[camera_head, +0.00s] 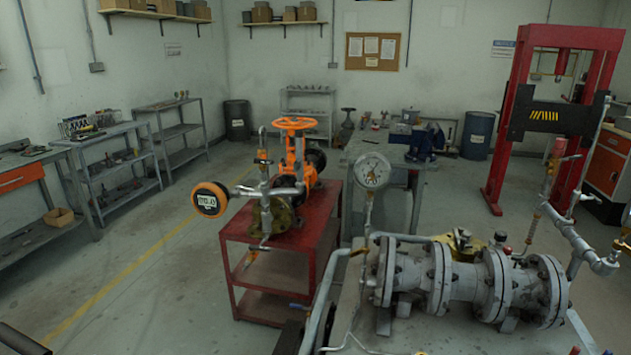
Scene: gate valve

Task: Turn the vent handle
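An orange gate valve (297,155) with an orange handwheel (294,124) on top stands on a red cart. Grey pipework (262,190) with a small upright valve is joined to its front side. A round orange-rimmed digital gauge (209,200) is at the left end of this pipework. A small bar-like handle (252,256) hangs below the front flange (272,216). A small lever (263,161) sits on the upright pipe. I cannot tell which of these is the vent handle. My gripper is not in view.
The red cart (270,236) stands mid-room. At right, a flanged grey pipe assembly (420,277) with a dial gauge (371,171) lies on a bench. A red press frame (497,120) stands behind. Shelving (118,170) lines the left wall. Floor (165,270) left of the cart is clear.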

